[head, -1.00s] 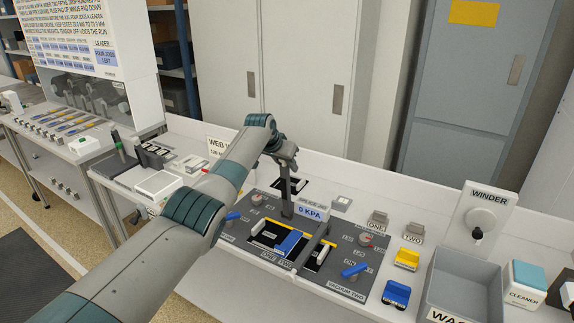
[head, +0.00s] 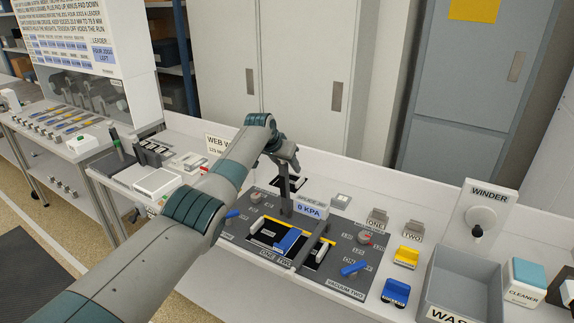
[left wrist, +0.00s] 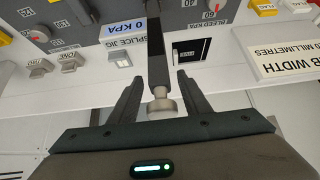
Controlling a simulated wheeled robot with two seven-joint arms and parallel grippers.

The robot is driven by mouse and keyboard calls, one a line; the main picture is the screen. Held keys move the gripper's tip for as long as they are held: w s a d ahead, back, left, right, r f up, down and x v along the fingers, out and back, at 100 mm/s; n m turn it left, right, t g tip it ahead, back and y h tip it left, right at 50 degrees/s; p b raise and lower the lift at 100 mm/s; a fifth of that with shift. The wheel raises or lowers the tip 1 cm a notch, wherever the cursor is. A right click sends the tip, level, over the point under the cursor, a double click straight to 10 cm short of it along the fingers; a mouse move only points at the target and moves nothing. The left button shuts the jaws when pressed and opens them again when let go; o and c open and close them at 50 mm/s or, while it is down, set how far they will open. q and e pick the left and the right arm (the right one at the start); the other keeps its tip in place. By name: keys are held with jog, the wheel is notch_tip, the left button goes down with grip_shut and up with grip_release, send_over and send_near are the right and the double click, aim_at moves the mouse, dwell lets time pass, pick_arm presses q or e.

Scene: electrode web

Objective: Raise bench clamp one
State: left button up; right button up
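Bench clamp one (head: 286,193) is a dark bar standing upright at the back of the splice jig. In the left wrist view its bar (left wrist: 159,60) ends in a pale round knob (left wrist: 163,105). My left gripper (head: 288,158) is at the bar's upper end. In the left wrist view my left gripper (left wrist: 161,100) is open, its fingers on both sides of the knob with visible gaps. Clamp two (head: 309,243) is a second dark bar, lying low across the jig to the right. My right gripper does not show.
A blue piece (head: 287,240) lies on the jig's dark bed beside yellow strips. The 0 KPA display (head: 311,211) is close to the upright bar. Blue and yellow blocks, a winder (head: 480,216) and a grey waste bin (head: 462,284) stand to the right.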

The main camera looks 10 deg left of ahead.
pick_arm(q)
jog(key=shift+s+a+r, duration=0.15)
jog(key=shift+r, duration=0.3)
jog(key=shift+s, duration=0.1)
jog(key=shift+v, duration=1.05)
jog(key=b+v, duration=0.4)
jog(key=v, duration=1)
jog(key=shift+b, duration=0.4)
jog(key=shift+r, duration=0.15)
